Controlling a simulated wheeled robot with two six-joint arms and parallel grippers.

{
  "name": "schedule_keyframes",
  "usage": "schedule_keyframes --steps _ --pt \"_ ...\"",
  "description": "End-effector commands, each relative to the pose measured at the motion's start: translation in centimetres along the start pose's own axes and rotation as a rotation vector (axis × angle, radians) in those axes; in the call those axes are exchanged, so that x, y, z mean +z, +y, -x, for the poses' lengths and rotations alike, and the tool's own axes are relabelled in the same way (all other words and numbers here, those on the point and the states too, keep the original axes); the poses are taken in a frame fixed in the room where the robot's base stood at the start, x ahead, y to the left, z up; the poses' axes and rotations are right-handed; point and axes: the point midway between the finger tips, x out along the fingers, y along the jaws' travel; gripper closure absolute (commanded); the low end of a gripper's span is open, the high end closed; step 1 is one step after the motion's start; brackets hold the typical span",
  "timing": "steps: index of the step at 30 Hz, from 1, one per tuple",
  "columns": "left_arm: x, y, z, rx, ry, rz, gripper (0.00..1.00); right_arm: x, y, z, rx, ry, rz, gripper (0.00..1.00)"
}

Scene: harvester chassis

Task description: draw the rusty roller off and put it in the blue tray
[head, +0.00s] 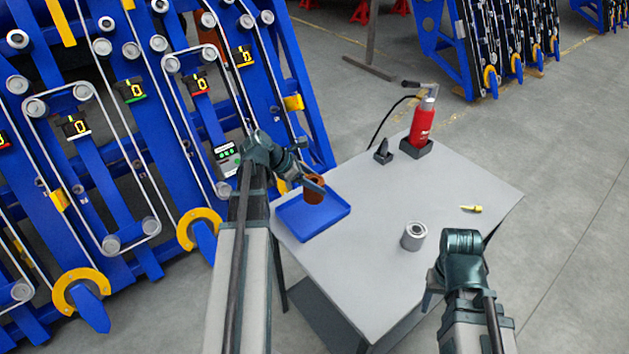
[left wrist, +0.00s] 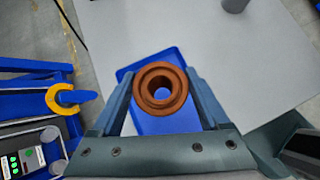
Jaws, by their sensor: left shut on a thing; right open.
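The rusty roller (head: 314,190) is an orange-brown ring, held between the fingers of my left gripper (head: 308,183) above the blue tray. In the left wrist view the roller (left wrist: 146,92) sits between the two fingers, with its hole facing the camera. The blue tray (head: 312,222) lies on the left part of the grey table and looks empty; it also shows behind the roller in the left wrist view (left wrist: 158,126). My right gripper (head: 432,290) is open near the table's front right edge, its fingers mostly hidden by its own wrist.
A grey metal roller (head: 413,236) stands on the table (head: 450,185). A red bottle (head: 422,122) in a dark holder, a small dark stand (head: 383,152) and a yellow item (head: 471,209) are there too. The blue chassis (head: 130,130) with belts and rollers rises at left.

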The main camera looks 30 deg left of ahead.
Motion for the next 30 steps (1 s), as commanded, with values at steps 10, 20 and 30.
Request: schedule_keyframes --steps 10,20,30 --pt "-3.1 0.0 -3.4 0.001 -0.002 0.0 1.0 -0.3 -0.4 -4.6 0.0 0.0 0.0 0.44" --pt "-5.0 0.0 -5.4 0.001 -0.002 -0.001 1.0 -0.4 -0.7 -7.3 0.0 0.0 0.001 0.44" --pt "-5.0 0.0 -5.4 0.0 0.0 -0.001 0.18 -0.4 -0.7 -7.3 0.0 0.0 0.001 0.44"
